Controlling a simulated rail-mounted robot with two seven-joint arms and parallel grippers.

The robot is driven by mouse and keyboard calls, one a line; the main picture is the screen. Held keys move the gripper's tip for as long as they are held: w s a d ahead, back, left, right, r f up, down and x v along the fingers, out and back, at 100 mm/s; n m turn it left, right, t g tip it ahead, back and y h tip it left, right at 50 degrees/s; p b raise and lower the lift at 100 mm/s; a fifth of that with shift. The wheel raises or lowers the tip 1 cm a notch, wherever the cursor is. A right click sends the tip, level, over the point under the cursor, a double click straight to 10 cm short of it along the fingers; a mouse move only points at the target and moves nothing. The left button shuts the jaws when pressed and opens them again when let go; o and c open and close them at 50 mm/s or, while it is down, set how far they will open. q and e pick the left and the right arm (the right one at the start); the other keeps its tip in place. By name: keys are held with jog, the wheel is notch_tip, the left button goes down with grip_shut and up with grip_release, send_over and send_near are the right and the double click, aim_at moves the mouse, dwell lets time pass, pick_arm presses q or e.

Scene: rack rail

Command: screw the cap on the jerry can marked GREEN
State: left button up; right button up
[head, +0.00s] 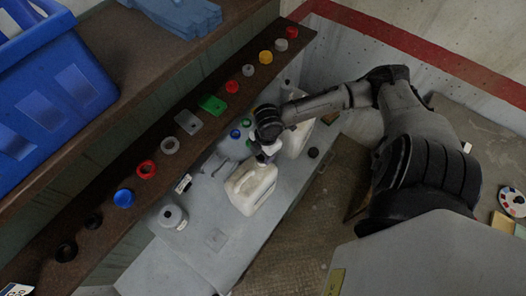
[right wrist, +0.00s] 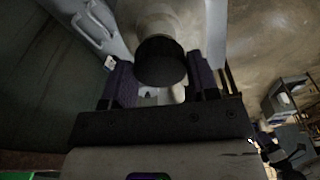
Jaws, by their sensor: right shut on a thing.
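A white jerry can (head: 250,188) stands on the grey bench, and a second pale can (head: 297,138) stands behind it, partly hidden by my right arm. I cannot read the word GREEN on either. My right gripper (head: 264,158) is at the top of the nearer can, at its far end. In the right wrist view, a pale thing (right wrist: 160,95) shows between the fingers of my right gripper (right wrist: 163,88); I cannot tell what it is. My left gripper is not in view.
A dark shelf holds a row of rings and caps, among them a blue one (head: 123,198), a red one (head: 146,169) and a green block (head: 211,104). A round grey container (head: 171,215) stands on the bench. A blue crate (head: 50,85) is at upper left.

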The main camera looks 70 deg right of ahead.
jog(key=shift+p, duration=0.4)
jog(key=shift+f, duration=0.1)
dwell(0.4)
jog(key=shift+f, duration=0.55)
dwell(0.4)
jog(key=shift+f, duration=0.15)
dwell(0.3)
jog(key=shift+f, duration=0.3)
dwell(0.4)
jog(key=shift+f, duration=0.1)
dwell(0.6)
jog(key=shift+f, duration=0.15)
